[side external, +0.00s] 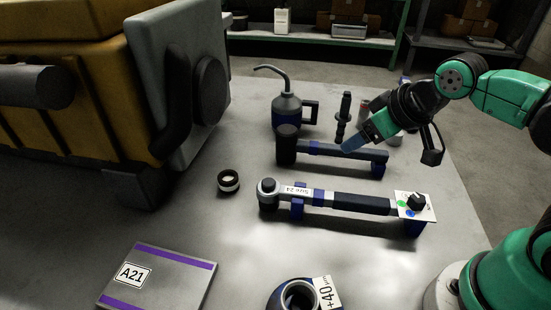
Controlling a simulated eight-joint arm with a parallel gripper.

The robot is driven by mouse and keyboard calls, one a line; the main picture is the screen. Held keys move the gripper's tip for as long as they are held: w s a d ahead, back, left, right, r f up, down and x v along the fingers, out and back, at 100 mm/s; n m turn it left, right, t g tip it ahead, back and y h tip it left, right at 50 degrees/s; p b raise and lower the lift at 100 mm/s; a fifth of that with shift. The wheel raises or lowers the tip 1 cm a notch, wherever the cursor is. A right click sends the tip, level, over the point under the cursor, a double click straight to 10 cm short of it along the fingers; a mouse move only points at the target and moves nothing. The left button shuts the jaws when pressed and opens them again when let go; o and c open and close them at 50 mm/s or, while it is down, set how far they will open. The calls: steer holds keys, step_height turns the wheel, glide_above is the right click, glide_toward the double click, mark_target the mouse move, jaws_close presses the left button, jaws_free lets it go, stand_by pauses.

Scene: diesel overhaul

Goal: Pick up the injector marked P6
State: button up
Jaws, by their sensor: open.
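My gripper (355,144) is at the end of the green and black arm at the right, pointing down and left. It is open, with nothing visible in it, just above the far dark tool on blue supports (335,152). A dark, slim upright part (344,116) stands behind it, left of my wrist; it may be an injector, but I can read no mark on it. Other small parts (395,138) are partly hidden behind my wrist. No P6 mark is legible in this view.
A long wrench (345,200) with a label lies on blue supports in front. An oil can (287,112), a small ring (228,181), a box marked A21 (165,280) and a tagged ring (296,296) share the grey table. A yellow engine (75,95) fills the left.

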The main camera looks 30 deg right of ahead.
mark_target(347, 97)
steer(key=w+d+n+h, duration=0.2)
steer(key=w+d+n, duration=0.1)
steer(key=n, duration=0.5)
steer(key=w+d+f+n+t+h, duration=0.1)
steer(key=w+d+n+h, duration=0.2)
steer(key=w+n, duration=0.2)
steer(key=w+d+n+t+h, duration=0.1)
steer(key=w+d+n+h, duration=0.2)
steer(key=n, duration=0.7)
steer(key=shift+w+d+f+n, duration=0.4)
steer(key=shift+w+d, duration=0.05)
steer(key=shift+w, duration=0.2)
steer(key=shift+w+d+f+n+h, duration=0.15)
steer(key=shift+w+n+h, duration=0.1)
steer(key=shift+n, duration=0.25)
steer(key=shift+w+d+f+n+h, duration=0.1)
steer(key=shift+n+h, duration=0.15)
steer(key=shift+n, duration=0.25)
steer(key=shift+x, duration=2.75)
steer(key=shift+r, duration=0.15)
jaws_close()
